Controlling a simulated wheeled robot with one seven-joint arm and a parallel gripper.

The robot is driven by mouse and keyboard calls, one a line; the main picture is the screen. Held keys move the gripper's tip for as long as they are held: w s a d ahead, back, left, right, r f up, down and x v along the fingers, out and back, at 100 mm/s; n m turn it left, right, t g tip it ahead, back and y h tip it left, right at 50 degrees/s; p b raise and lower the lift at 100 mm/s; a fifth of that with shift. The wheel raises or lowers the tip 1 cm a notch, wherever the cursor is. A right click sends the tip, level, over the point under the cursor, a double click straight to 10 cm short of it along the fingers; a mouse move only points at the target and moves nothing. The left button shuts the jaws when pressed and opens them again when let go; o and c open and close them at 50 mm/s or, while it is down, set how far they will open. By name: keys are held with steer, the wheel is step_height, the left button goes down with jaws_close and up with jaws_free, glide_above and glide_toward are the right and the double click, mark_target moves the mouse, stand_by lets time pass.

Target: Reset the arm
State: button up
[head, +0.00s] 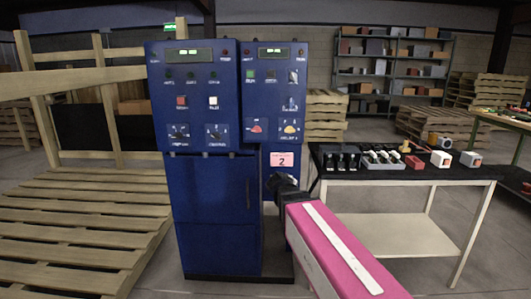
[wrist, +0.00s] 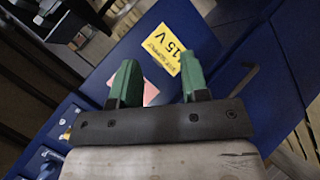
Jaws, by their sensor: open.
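My gripper shows in the wrist view (wrist: 157,85) with its two green fingers apart and nothing between them. It faces the front of a blue control cabinet (head: 213,210). I cannot tell from these views whether the fingers touch the panel.
A black-topped table (head: 420,172) with several small devices stands right of the cabinet. A wooden pallet (head: 75,245) lies at left, with a wooden frame behind it. A shelf of boxes (head: 390,65) and stacked pallets (head: 440,128) stand at the back.

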steer(key=s+d+f+m+g+y, duration=0.2)
steer(key=s+d+f+m+g, duration=0.2)
steer(key=s+f, duration=0.5)
steer(key=s+d+f+m+g+y, duration=0.2)
steer(key=s+d+f+m+g, duration=0.2)
steer(key=s+f, duration=0.6)
step_height(320, 180, down, 2)
steer(key=shift+s+d+f+m+g, duration=0.15)
steer(key=shift+d+m+g, duration=0.3)
steer(key=shift+g, duration=0.75)
steer(key=shift+d+n, duration=0.1)
steer(key=shift+n, duration=0.15)
steer(key=shift+c, duration=0.2)
